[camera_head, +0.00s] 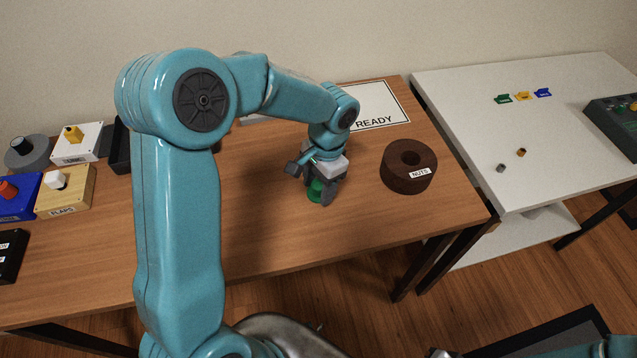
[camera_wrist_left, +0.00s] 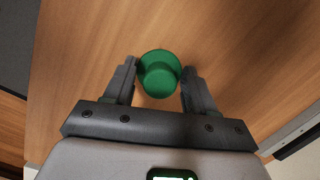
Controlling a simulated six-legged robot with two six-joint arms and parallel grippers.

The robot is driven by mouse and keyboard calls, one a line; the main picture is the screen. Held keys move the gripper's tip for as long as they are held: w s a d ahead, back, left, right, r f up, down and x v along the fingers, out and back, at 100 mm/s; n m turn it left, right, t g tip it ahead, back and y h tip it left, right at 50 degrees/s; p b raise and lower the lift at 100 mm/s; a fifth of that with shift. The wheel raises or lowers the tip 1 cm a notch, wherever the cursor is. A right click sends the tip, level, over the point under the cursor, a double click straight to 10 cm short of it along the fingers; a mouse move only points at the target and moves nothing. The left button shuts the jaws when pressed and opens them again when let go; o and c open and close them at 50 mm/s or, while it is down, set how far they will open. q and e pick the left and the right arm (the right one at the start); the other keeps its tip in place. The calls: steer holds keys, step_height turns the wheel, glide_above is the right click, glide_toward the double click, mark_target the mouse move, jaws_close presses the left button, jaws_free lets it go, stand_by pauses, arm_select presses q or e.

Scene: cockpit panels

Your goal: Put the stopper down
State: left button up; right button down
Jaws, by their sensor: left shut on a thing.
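The stopper is a green, round piece, seen in the head view (camera_head: 315,190) and between the fingers in the left wrist view (camera_wrist_left: 160,75). My left gripper (camera_head: 318,190) points down over the wooden table (camera_head: 260,225), and its fingers are at both sides of the stopper, shut on it. The gripper also shows in the left wrist view (camera_wrist_left: 157,88). The stopper is at or just above the table top; I cannot tell if it touches.
A brown round container labelled NUTS (camera_head: 409,168) stands right of the gripper. A white READY sheet (camera_head: 376,106) lies behind. Boxes with knobs, including a FLAPS box (camera_head: 65,192), are at the left. A white table (camera_head: 540,140) is at the right. Bare wood surrounds the stopper.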

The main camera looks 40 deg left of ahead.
arm_select(q)
steer(key=o, duration=1)
steer(key=shift+f, duration=0.15)
steer(key=shift+r, duration=0.35)
steer(key=r, duration=0.4)
steer(key=w+r, duration=0.1)
steer(key=r, duration=0.2)
steer(key=r+p, duration=0.1)
steer(key=r, duration=0.3)
steer(key=shift+w+d+r, duration=0.3)
steer(key=shift+w, duration=0.05)
